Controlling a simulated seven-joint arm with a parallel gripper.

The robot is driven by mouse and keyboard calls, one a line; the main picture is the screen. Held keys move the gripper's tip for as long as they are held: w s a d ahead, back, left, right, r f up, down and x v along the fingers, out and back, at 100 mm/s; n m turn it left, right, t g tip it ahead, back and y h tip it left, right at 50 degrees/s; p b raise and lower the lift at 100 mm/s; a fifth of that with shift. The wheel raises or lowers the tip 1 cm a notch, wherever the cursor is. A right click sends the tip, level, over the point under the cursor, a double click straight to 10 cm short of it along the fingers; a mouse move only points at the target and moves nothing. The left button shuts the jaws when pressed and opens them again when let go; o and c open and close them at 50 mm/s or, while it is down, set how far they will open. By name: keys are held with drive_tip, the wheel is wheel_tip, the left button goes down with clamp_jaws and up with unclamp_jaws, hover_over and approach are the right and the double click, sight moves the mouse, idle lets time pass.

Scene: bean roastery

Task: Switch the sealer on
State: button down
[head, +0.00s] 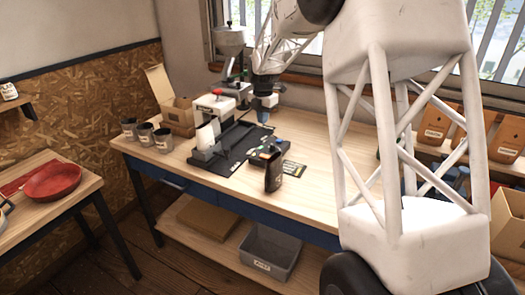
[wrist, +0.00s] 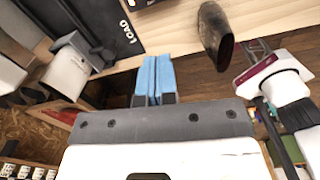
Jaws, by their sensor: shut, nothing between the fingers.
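A white machine with a red top (head: 214,104) stands at the back of the bench, left of my gripper. I cannot tell for sure that it is the sealer, and no switch can be made out. My gripper (head: 263,117) points down above the bench, right of this machine and apart from it. In the wrist view its blue fingers (wrist: 153,80) are together with nothing between them. A black mat (head: 228,158) lies in front of the machine; its lettering "LOAD" shows in the wrist view, where the mat (wrist: 105,28) is at top left.
Bare wood (head: 315,165) lies to the right.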

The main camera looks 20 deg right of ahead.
sight(266, 156)
drive_tip(key=shift+w+d+f+n, duration=0.35)
drive_tip(key=shift+w+f, duration=0.2)
drive_tip(key=shift+w, duration=0.2)
drive_tip(key=shift+w+d+f+n, duration=0.2)
drive_tip(key=shift+w+f+n, duration=0.3)
drive_tip(key=shift+w, duration=0.25)
drive_tip(key=shift+f, duration=0.2)
wheel_tip(266, 156, down, 14)
drive_tip(key=shift+r, duration=0.2)
drive_tip(key=shift+f, duration=0.2)
drive_tip(key=shift+s+d, duration=0.1)
drive_tip(key=shift+s, duration=0.05)
idle(0.3)
drive_tip(key=shift+s+d+r, duration=0.25)
drive_tip(key=shift+s+d, duration=0.05)
